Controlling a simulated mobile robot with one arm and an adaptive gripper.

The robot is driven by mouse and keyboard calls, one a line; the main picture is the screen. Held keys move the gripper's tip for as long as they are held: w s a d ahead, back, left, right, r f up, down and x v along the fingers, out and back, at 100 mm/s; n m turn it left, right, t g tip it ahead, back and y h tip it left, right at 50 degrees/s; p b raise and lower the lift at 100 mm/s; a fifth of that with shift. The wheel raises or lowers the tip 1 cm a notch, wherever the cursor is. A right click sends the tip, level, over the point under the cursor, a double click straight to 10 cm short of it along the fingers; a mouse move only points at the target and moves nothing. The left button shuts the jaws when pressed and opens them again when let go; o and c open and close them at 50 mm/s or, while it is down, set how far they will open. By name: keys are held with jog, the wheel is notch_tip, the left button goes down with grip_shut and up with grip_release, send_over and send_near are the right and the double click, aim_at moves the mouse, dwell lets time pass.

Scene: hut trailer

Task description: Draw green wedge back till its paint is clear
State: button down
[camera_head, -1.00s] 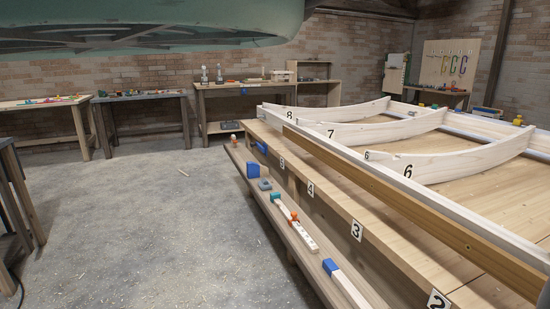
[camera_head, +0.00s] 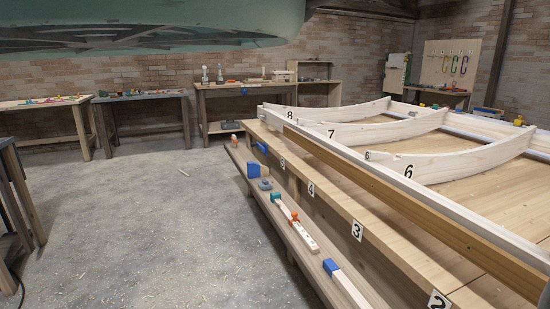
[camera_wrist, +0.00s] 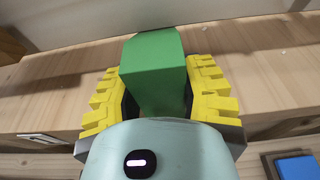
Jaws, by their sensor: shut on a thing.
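The green wedge (camera_wrist: 152,60) stands upright in the middle of the wrist view, a plain green block with a lighter top face. My gripper (camera_wrist: 157,85) has its two yellow ribbed fingers shut on it, one on each side. The wedge's far end is at or just above pale wooden planks; whether it touches them is hard to tell. Its lower part is hidden by my gripper's body. In the head view neither my gripper nor the wedge can be made out.
The wrist view shows a blue block (camera_wrist: 296,166) at lower right. In the head view a long bench (camera_head: 345,212) carries numbered curved frames. A low shelf (camera_head: 300,236) holds blue, orange and white pieces. The floor (camera_head: 150,220) at left is open.

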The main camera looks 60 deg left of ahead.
jog(key=shift+s, duration=0.2)
jog(key=shift+s+f, duration=0.1)
jog(key=shift+s, duration=0.3)
jog(key=shift+s+a+b, duration=0.15)
jog(key=shift+s+b, duration=0.15)
jog(key=shift+b, duration=0.05)
jog(key=shift+s+a+b, duration=0.1)
jog(key=shift+s+b, duration=0.2)
jog(key=shift+s, duration=0.3)
jog(key=shift+c, duration=1.5)
grip_release()
jog(key=r+v, duration=0.1)
jog(key=v, duration=0.6)
jog(key=shift+r+p, duration=0.25)
jog(key=shift+p, duration=0.1)
jog(key=shift+s+a, duration=0.1)
jog(key=shift+a, duration=0.05)
